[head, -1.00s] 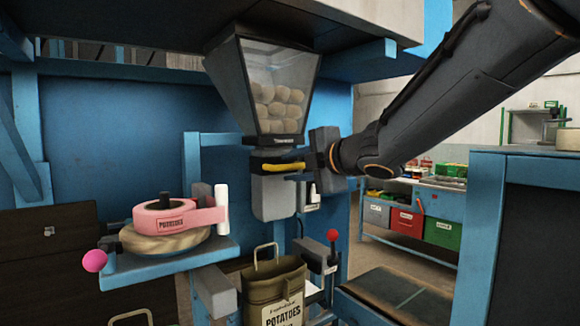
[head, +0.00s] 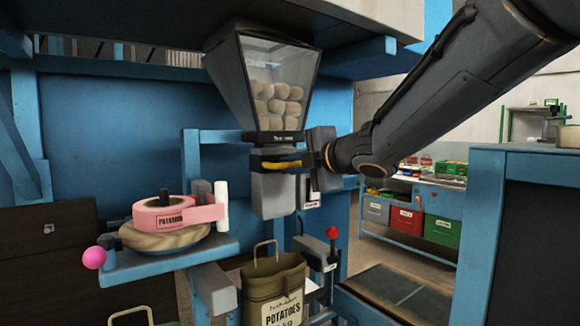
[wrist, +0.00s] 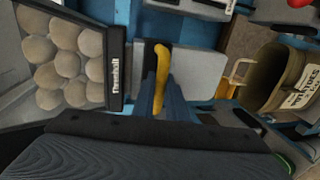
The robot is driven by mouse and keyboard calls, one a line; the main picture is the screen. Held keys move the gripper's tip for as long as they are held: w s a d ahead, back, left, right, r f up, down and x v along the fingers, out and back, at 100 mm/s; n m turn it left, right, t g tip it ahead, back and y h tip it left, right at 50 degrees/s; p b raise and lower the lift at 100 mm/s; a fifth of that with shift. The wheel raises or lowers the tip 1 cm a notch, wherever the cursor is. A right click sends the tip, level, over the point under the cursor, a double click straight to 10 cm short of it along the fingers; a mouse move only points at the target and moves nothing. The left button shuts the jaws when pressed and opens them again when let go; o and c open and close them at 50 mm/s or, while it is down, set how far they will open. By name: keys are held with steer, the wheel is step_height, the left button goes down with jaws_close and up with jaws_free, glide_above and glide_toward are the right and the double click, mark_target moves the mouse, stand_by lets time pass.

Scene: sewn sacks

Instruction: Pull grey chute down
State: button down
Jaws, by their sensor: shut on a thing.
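The grey chute (head: 272,195) hangs upright below the clear hopper (head: 275,85), with a yellow handle (head: 280,165) across its upper front. In the wrist view the chute (wrist: 198,75) lies sideways, with the yellow handle (wrist: 162,62) in front of it. My gripper (head: 294,166) comes in from the right and is shut on the handle. In the wrist view its blue fingers (wrist: 159,95) stand on both sides of the handle. An olive sack (head: 274,285) marked POTATOES is below the chute, its mouth apart from the chute's lower end.
A blue shelf (head: 165,262) at left carries a pink tape roll (head: 176,214) and a pink knob (head: 94,258). A red-knobbed lever (head: 332,233) stands right of the sack. A blue-framed cabinet (head: 485,200) is at the right. Bins stand on a bench behind.

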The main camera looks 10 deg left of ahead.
step_height(320, 180, down, 16)
steer(key=b, duration=1.4)
steer(key=shift+f, duration=0.25)
steer(key=c, duration=1.8)
jaws_free()
steer(key=shift+o, duration=0.2)
steer(key=v, duration=0.7)
steer(key=shift+s+d, duration=0.2)
steer(key=shift+d, duration=0.1)
